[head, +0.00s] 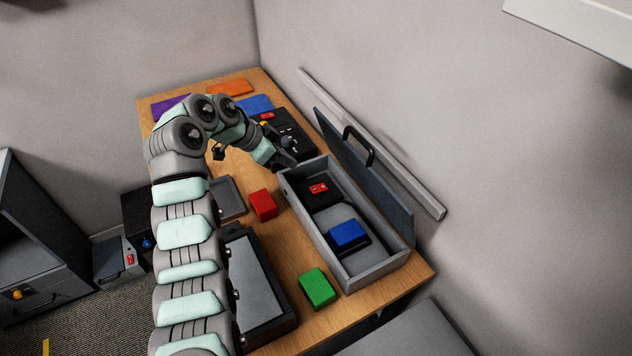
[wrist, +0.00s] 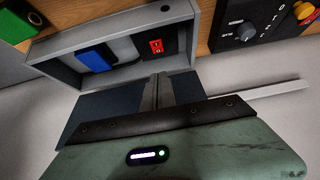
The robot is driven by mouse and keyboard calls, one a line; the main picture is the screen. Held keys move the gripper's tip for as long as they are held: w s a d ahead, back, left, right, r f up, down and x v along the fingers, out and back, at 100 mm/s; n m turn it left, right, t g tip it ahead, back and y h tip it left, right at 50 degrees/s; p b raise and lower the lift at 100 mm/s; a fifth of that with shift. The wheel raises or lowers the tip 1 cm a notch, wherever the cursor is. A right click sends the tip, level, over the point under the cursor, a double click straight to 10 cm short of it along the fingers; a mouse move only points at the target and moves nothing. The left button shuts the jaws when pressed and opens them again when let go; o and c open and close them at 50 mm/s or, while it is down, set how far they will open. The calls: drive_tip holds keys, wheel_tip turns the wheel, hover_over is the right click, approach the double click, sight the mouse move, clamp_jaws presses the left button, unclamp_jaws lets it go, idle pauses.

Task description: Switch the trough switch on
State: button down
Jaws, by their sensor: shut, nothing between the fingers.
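The trough (head: 317,236) is a long grey open box on the wooden table, with its dark lid (head: 365,178) raised at the back. The trough switch (head: 319,188) is a red rocker on a black plate inside the trough's far end. In the wrist view the switch (wrist: 156,46) shows beyond my fingertips; which way the rocker is tilted is too small to tell. My gripper (head: 290,160) is shut and empty, by the trough's far end and apart from the switch. In the wrist view its fingers (wrist: 160,78) point toward the trough.
A blue block (head: 344,232) lies in the trough's near part. Red (head: 263,204) and green (head: 317,288) blocks stand on the table beside the trough. A black control panel (head: 292,137) with knobs lies beyond its far end. A wall stands behind the lid.

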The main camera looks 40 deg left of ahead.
drive_tip(key=shift+s, duration=0.1)
drive_tip(key=shift+f, duration=0.15)
hover_over(316, 188)
drive_tip(key=s, duration=0.2)
drive_tip(key=f, duration=0.5)
drive_tip(key=a+f+b, duration=0.1)
drive_tip(key=f, duration=0.1)
drive_tip(key=shift+s+f, duration=0.15)
drive_tip(key=shift+f, duration=0.1)
drive_tip(key=shift+s+f, duration=0.1)
drive_tip(key=shift+f, duration=2)
